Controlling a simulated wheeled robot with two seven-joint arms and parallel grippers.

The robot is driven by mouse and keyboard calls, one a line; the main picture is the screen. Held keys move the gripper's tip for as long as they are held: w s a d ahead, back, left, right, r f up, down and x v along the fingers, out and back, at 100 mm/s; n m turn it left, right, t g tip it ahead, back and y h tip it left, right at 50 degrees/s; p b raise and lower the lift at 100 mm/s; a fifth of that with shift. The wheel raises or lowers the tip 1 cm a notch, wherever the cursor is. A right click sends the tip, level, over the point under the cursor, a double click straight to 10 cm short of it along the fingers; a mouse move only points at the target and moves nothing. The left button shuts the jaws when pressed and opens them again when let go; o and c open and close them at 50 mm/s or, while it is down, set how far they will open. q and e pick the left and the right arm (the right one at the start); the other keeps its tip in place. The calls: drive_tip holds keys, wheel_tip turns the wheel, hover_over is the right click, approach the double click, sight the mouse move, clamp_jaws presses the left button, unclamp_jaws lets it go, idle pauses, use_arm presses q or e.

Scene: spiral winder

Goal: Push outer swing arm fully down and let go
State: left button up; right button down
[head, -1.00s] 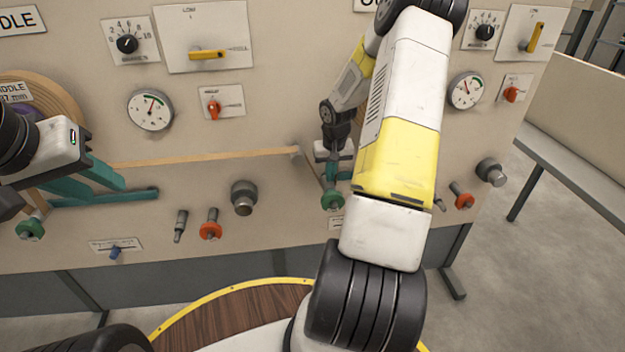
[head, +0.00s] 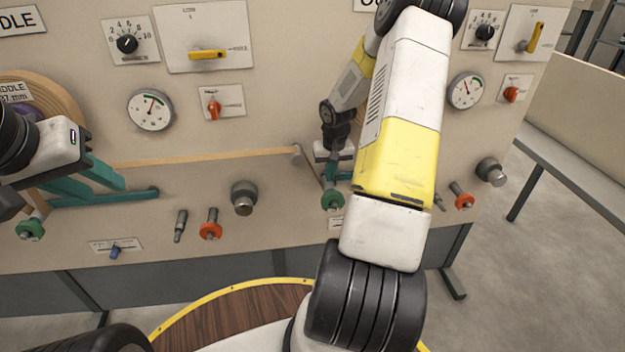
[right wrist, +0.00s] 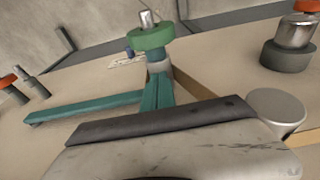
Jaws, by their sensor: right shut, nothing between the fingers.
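The outer swing arm is a teal bar (head: 330,174) on the panel, just above a green knob (head: 333,200); my right arm covers much of it in the head view. In the right wrist view the teal arm (right wrist: 82,108) runs left from a teal upright below the green knob (right wrist: 150,38). My right gripper (head: 338,158) is shut and empty, close over the teal part; I cannot tell whether it touches. My left gripper (head: 84,142) is at the far left, in front of the middle station's teal arm (head: 105,195); its jaw state is unclear.
A tan strip (head: 210,157) runs across the panel to a grey roller (head: 297,153). Red knobs (head: 210,230) and round grey posts (head: 244,197) stick out of the panel. A bench (head: 570,165) stands at the right, with bare floor before it.

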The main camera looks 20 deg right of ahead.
drive_tip(key=shift+f, duration=0.15)
drive_tip(key=shift+f, duration=4.35)
drive_tip(key=shift+r, duration=7.55)
